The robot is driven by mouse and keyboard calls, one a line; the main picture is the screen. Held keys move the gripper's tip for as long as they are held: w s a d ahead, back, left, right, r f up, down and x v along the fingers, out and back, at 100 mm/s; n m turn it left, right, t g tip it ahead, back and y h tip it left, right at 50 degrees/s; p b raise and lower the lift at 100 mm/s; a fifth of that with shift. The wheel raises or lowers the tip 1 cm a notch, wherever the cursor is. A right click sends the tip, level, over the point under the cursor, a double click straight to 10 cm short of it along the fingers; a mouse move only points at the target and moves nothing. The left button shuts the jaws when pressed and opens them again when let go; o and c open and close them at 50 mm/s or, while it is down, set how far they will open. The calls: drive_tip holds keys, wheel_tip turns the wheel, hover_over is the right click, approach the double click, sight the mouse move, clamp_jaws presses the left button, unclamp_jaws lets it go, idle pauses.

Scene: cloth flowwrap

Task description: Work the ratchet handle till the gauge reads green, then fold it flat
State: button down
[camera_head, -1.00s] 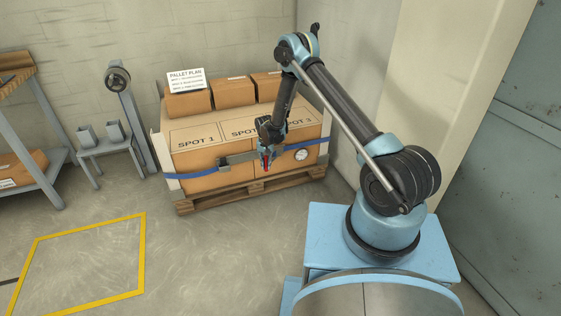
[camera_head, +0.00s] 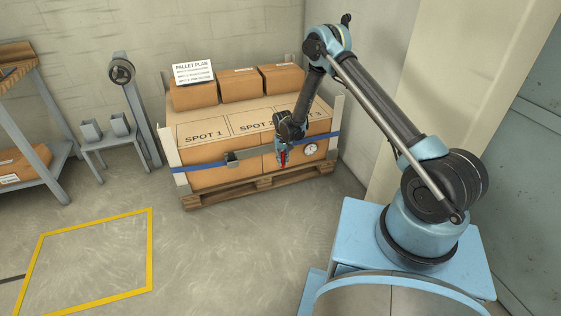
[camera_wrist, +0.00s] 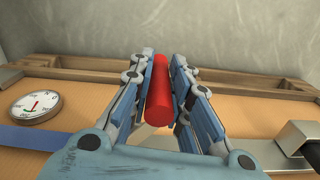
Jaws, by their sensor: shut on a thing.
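The ratchet's metal body (camera_head: 232,158) sits on the blue strap (camera_head: 212,163) across the front of the loaded pallet. It also shows at the right of the wrist view (camera_wrist: 298,137). My gripper (camera_head: 282,158) is shut on the red handle grip (camera_wrist: 160,95), which lies between both fingers in the wrist view. My gripper is right of the ratchet body and left of the gauge. The round white gauge (camera_head: 310,149) also shows in the wrist view (camera_wrist: 36,106). Its dial has red and green marks, but I cannot tell the reading. The handle's lever is mostly hidden.
Cartons (camera_head: 238,86) stand behind the marked spots, with a pallet plan sign (camera_head: 193,72) on the left one. Corner posts edge the load on its wooden pallet (camera_head: 240,191). A small stand (camera_head: 110,140) is at left. The yellow-outlined floor area (camera_head: 150,250) is clear.

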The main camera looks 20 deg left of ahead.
drive_tip(key=shift+w+d, duration=0.1)
drive_tip(key=shift+d, duration=0.25)
drive_tip(key=c, duration=1.5)
unclamp_jaws()
drive_tip(key=shift+a, duration=0.15)
wheel_tip(320, 180, up, 12)
drive_tip(key=shift+f, duration=0.1)
